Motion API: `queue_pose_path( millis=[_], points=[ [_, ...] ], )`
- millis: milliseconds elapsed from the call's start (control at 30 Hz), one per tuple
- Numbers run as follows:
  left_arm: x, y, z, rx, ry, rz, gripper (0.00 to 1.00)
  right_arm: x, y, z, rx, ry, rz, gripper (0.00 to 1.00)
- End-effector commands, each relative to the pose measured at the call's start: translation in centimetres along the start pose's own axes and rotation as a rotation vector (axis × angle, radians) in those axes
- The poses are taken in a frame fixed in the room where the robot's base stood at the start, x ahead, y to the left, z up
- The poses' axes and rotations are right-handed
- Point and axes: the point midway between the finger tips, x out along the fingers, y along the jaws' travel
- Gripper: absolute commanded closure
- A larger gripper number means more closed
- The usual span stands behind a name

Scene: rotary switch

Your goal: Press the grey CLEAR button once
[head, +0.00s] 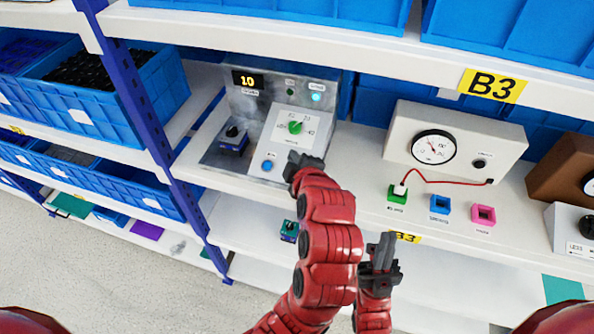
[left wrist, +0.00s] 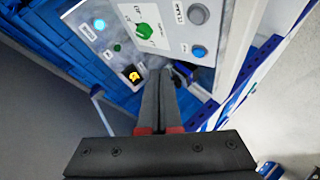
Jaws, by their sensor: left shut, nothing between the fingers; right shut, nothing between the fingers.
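The control panel (head: 280,97) is a grey box on the shelf, with a green rotary knob (head: 295,127) and a blue button (head: 267,165). The grey button (left wrist: 198,14) shows in the left wrist view on the white plate, beside the blue button (left wrist: 199,51); its small label is hard to read. In the head view my left gripper hides it. My left gripper (head: 304,163) is shut and empty, in front of the panel's lower right. Its shut fingers also show in the left wrist view (left wrist: 159,75), not over the grey button. My right gripper (head: 383,250) is shut and empty, lower right.
The panel's display (head: 247,80) reads 10 and a cyan light (head: 316,97) is lit. A gauge box (head: 455,145) with a red cable stands to the right, behind small coloured sockets. A blue rack post (head: 150,130) is left.

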Motion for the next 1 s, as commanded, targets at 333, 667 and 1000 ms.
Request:
queue_pose_path(
  millis=[333,667,1000],
  points=[
    [1.5,-1.1,1.0,0.003,0.002,-0.002,1.00,-0.6,0.0,0.1,0.000,0.000,0.000,1.00],
    [4.9,-3.9,3.6,0.001,0.001,0.001,1.00,-2.5,-0.1,0.4,0.000,0.000,0.000,1.00],
    [6.2,-4.5,4.5,0.002,0.001,0.001,1.00,-4.8,-0.2,0.8,0.000,0.000,0.000,1.00]
  ],
)
